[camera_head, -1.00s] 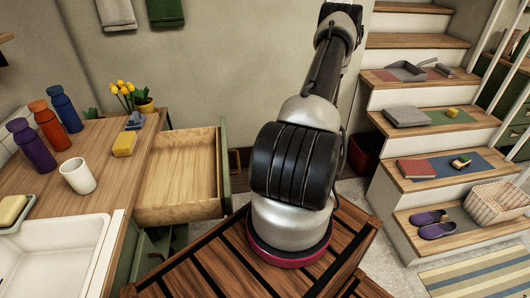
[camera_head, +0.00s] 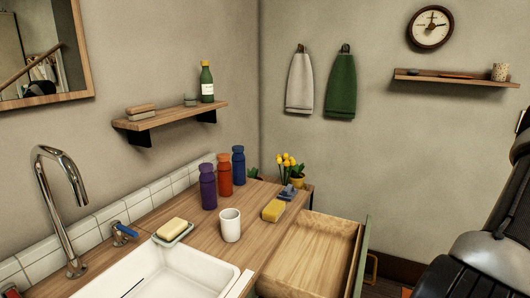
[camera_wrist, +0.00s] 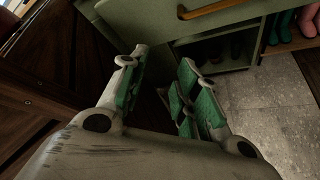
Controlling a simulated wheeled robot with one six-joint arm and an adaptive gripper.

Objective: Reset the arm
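In the wrist view my gripper (camera_wrist: 160,80) has its two green-padded fingers apart, with nothing held between them. It hangs near a green cabinet front with a brass-coloured handle (camera_wrist: 208,9). In the head view only part of my arm (camera_head: 475,262) shows, at the lower right edge. My gripper is outside that view.
An open, empty wooden drawer (camera_head: 312,258) juts out from the counter (camera_head: 262,212), left of my arm. A wall shelf (camera_head: 455,78) is at the upper right.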

